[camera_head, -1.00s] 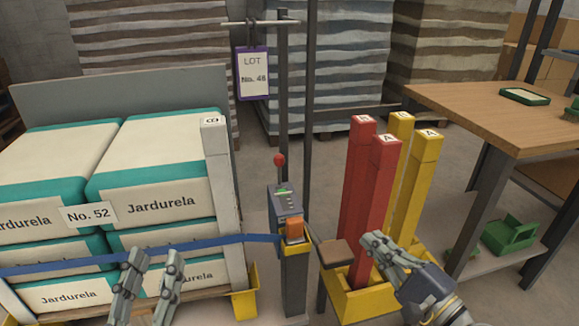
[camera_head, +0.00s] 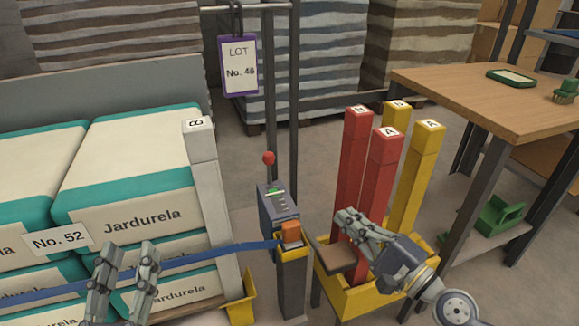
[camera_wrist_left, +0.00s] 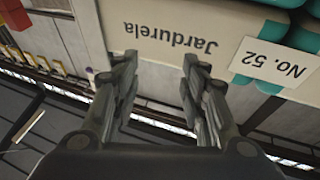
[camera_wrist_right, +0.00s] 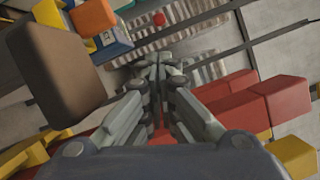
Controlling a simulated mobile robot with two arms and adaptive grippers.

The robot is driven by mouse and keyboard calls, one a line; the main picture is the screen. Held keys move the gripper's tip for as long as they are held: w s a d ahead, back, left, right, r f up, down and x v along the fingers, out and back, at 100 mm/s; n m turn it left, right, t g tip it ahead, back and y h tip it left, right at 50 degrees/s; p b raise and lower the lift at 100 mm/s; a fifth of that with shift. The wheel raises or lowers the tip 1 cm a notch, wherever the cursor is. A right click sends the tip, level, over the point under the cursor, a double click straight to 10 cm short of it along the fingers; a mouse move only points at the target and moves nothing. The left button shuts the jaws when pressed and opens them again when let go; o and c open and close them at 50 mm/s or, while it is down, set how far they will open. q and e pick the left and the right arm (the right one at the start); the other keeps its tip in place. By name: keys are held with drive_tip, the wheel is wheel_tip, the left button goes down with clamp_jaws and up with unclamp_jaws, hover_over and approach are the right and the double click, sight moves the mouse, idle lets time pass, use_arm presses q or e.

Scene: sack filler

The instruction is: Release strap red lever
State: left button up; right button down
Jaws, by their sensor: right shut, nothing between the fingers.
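The red-knobbed lever (camera_head: 269,158) stands upright on top of a grey strap box (camera_head: 280,205) on a post. An orange block (camera_head: 292,231) sits at the box's front, where the blue strap (camera_head: 205,255) ends. The red knob also shows in the right wrist view (camera_wrist_right: 159,19). My right gripper (camera_head: 345,222) is shut and empty, right of the box, in front of the red posts and beside a brown pad (camera_head: 334,258). My left gripper (camera_head: 127,262) is open and empty in front of the sacks and strap.
Stacked Jardurela sacks (camera_head: 130,180) stand at left behind a white corner post (camera_head: 208,190). Red posts (camera_head: 381,180) and yellow posts (camera_head: 415,175) stand in a yellow holder (camera_head: 350,300). A wooden table (camera_head: 480,105) is at right. A hanging lot tag (camera_head: 239,65) is behind.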

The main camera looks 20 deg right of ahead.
drive_tip(key=p+x, duration=0.2)
drive_tip(key=x, duration=0.1)
use_arm(q)
drive_tip(key=s+a+f+g+y+p, duration=0.1)
drive_tip(key=s+a+f+g+y, duration=0.15)
drive_tip(key=f+g, duration=0.45)
drive_tip(key=s+a+f+g+y+p, duration=0.1)
drive_tip(key=s+f+g, duration=0.25)
drive_tip(key=f, duration=0.75)
use_arm(e)
drive_tip(key=p, duration=0.3)
approach(269, 169)
wheel_tip(269, 169, up, 2)
drive_tip(key=w+d, duration=0.2)
drive_tip(key=d, duration=0.1)
use_arm(q)
drive_tip(key=s+a+f+g, duration=0.2)
drive_tip(key=s+g, duration=0.1)
drive_tip(key=s, duration=0.2)
drive_tip(key=s+a+f+g+y, duration=0.1)
drive_tip(key=s+a+f+g, duration=0.1)
drive_tip(key=s+g, duration=0.2)
drive_tip(key=shift+s+a+f+n, duration=0.15)
drive_tip(key=shift+s+f+n, duration=0.2)
drive_tip(key=shift+s, duration=0.7)
use_arm(e)
drive_tip(key=shift+x, duration=2.65)
